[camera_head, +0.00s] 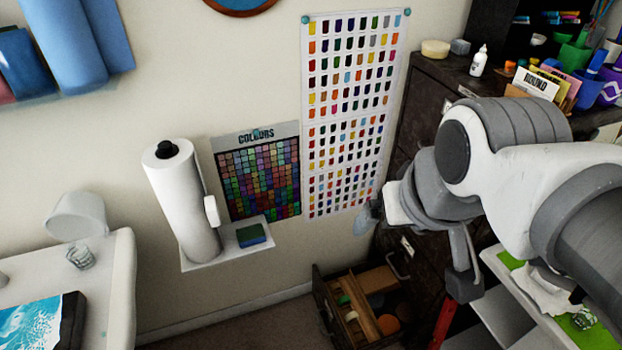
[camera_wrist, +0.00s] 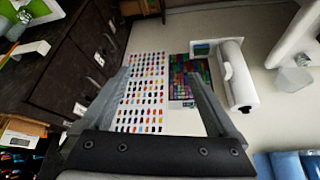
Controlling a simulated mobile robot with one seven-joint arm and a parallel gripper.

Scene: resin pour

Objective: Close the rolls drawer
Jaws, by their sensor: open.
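The rolls drawer (camera_head: 322,305) is a dark wooden drawer pulled out low on the dark cabinet (camera_head: 420,120). Its inside shows wood dividers, a brown block and several round rolls in orange, green and pale colours. In the wrist view, which is upside down, the open drawer (camera_wrist: 140,8) shows at the top edge. My gripper (camera_wrist: 157,72) is open and empty, its two fingers spread toward the wall with the charts. In the head view my wrist is in front of the cabinet, above the drawer and apart from it; my arm hides part of the cabinet.
A paper roll (camera_head: 183,205) stands on a small wall shelf (camera_head: 230,255) with a sponge. Colour charts (camera_head: 350,110) hang on the wall. The cabinet top holds bottles and cups. A white unit with green mats (camera_head: 585,330) is at lower right. A white table (camera_head: 118,290) is at left.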

